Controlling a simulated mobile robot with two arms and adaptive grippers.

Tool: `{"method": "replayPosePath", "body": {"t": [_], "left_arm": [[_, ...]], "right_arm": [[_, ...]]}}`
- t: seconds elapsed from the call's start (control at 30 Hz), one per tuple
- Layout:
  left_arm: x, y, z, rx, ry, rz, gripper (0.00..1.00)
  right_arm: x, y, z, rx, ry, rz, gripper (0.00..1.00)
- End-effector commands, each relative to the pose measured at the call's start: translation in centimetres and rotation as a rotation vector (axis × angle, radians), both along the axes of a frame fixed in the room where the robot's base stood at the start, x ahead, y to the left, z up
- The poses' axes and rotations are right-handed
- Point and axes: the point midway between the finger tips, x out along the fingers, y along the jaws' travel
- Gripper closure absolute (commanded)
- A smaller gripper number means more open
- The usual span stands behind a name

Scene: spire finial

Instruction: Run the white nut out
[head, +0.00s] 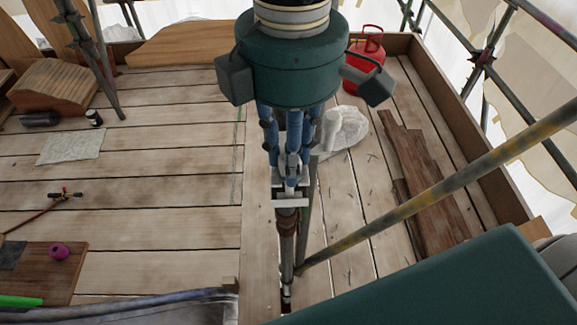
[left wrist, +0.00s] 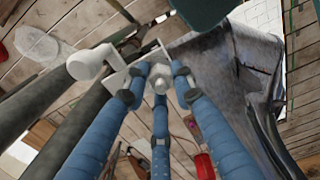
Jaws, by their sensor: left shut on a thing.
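My left gripper (head: 291,178) points down at the middle of the head view, its blue fingers closed around the top of an upright rod. In the left wrist view, the three fingertips (left wrist: 158,86) are shut on a pale nut (left wrist: 160,77) with a rounded top. Just below the fingers is a light metal bracket (head: 290,201), above a rusty brown collar on the rod (head: 287,250). The fingers hide most of the nut in the head view. I cannot tell how far the nut sits on its thread. My right gripper is not in view.
A white-capped post (left wrist: 86,63) stands close beside the fingers. A slanting scaffold tube (head: 440,196) crosses at the right.

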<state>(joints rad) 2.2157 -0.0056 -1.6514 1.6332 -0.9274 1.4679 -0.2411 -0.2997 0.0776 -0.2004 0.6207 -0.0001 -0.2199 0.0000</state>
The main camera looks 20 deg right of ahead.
Motion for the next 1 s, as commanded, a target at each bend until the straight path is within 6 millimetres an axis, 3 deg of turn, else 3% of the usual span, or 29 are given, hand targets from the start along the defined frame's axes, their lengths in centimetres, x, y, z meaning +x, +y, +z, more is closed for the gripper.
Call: {"method": "replayPosePath", "body": {"t": [0.3, 0.93, 0.97, 1.0], "left_arm": [[0.1, -0.3, 0.0, -0.011, -0.001, 0.155, 1.0], [0.2, -0.4, 0.3, -0.015, -0.002, 0.202, 1.0], [0.2, -0.4, 0.3, -0.015, -0.002, 0.202, 0.71], [0.2, -0.4, 0.3, -0.015, -0.002, 0.202, 0.63]], "right_arm": [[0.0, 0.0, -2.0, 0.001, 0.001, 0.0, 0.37], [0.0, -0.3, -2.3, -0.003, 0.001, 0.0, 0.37], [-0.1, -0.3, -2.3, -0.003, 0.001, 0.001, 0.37], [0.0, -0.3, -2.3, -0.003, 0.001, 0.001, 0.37]]}}
